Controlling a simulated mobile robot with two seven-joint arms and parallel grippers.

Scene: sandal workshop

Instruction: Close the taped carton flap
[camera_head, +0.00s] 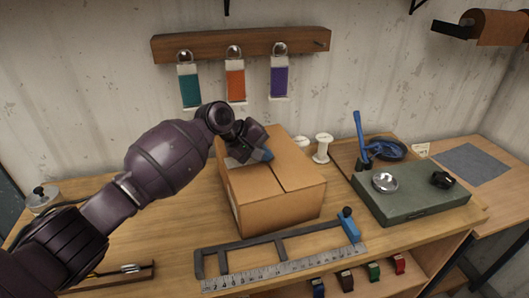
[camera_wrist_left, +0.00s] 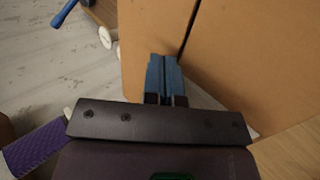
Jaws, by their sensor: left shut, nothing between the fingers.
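The brown cardboard carton (camera_head: 285,205) stands on the workbench at the middle of the head view. Its top flaps (camera_head: 298,172) look nearly flat, with a dark seam between them. No tape can be made out. My left gripper (camera_head: 264,155) is shut and empty, its blue fingers at the far left part of the carton's top. In the left wrist view the shut fingers (camera_wrist_left: 163,75) lie over the cardboard (camera_wrist_left: 245,50), close to the seam. Whether they touch it cannot be told. The left arm and gripper hide part of the carton's far left corner.
A clamp-like frame (camera_head: 270,243) and a steel ruler (camera_head: 285,273) lie in front of the carton. White spools (camera_head: 322,148) stand behind it. A green box (camera_head: 415,200) with a metal dish (camera_head: 385,183) is on the right. A wall rack (camera_head: 240,45) holds colored packets behind.

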